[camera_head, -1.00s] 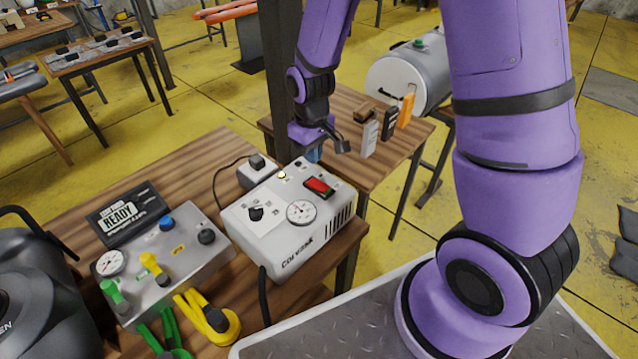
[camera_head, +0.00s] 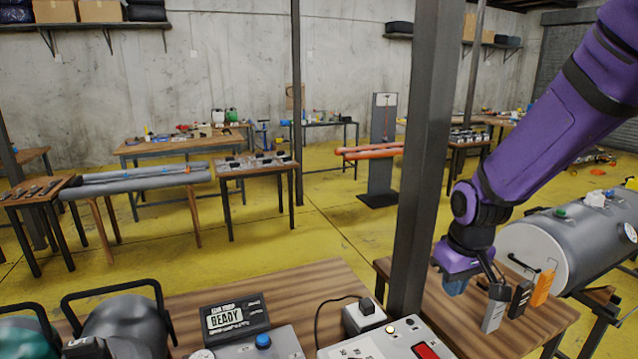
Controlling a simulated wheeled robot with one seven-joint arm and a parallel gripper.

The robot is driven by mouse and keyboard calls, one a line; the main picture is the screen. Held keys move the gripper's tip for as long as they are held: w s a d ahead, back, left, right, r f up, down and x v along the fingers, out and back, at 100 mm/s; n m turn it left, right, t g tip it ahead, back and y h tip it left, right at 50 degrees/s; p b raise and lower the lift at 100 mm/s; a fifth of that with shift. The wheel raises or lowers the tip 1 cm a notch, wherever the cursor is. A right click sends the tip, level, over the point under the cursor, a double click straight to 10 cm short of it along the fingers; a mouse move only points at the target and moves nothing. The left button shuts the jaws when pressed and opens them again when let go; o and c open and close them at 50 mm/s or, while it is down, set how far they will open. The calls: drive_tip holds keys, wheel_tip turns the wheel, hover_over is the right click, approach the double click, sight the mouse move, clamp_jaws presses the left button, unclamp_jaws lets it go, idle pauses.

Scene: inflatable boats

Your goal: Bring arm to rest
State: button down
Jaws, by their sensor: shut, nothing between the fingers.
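My purple arm (camera_head: 560,115) comes in from the upper right and reaches down to the left. My gripper (camera_head: 470,280) hangs at its lower end, above the small wooden table (camera_head: 450,325) at the right. It is shut and empty. I cannot tell whether my gripper touches anything there.
A dark steel post (camera_head: 422,160) stands just left of my gripper. A grey tank (camera_head: 575,245) lies behind the blocks. Open yellow floor (camera_head: 330,245) lies beyond.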

drive_tip(key=s+d+r+m+t, duration=0.1)
drive_tip(key=s+d+r+t, duration=0.1)
drive_tip(key=s+r, duration=0.7)
drive_tip(key=s+d+r+m+t, duration=0.1)
drive_tip(key=s+d+r+m, duration=0.1)
drive_tip(key=s+r, duration=0.8)
drive_tip(key=shift+d+t, duration=0.4)
drive_tip(key=shift+d, duration=0.05)
